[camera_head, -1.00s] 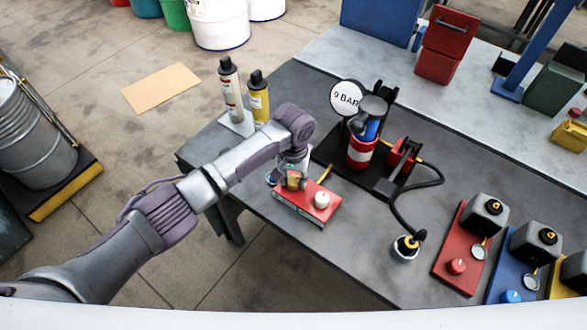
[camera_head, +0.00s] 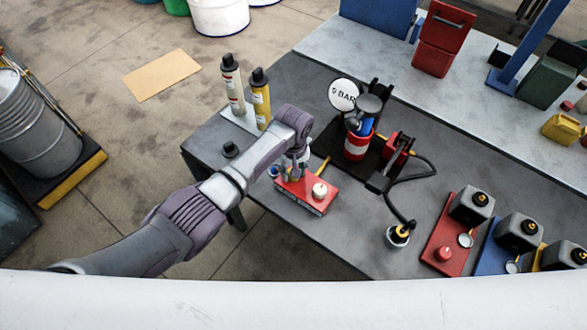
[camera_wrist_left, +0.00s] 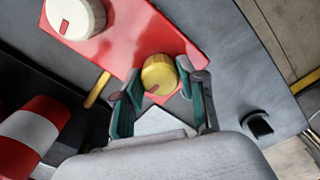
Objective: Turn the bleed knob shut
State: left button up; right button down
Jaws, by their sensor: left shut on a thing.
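I cannot tell from any label which is the bleed knob. My left gripper (camera_wrist_left: 163,84) has its green-lined fingers on either side of the yellow knob and is shut on it. In the head view my left gripper (camera_head: 292,172) reaches down at the box's left end, and the wrist largely hides the yellow knob. My right gripper is not in view.
A striped red-and-white cylinder (camera_head: 356,148) and a gauge (camera_head: 343,94) stand behind the box. Two bottles (camera_head: 233,86) (camera_head: 261,99) stand at the back left. A small black part (camera_head: 230,149) lies near the left edge. Bare bench (camera_head: 330,245) lies in front.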

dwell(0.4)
pick_arm(q)
jog(key=o, duration=1.1)
jog(key=shift+o, duration=0.2)
jog(key=shift+r, duration=0.1)
notch_tip(320, 180, up, 12)
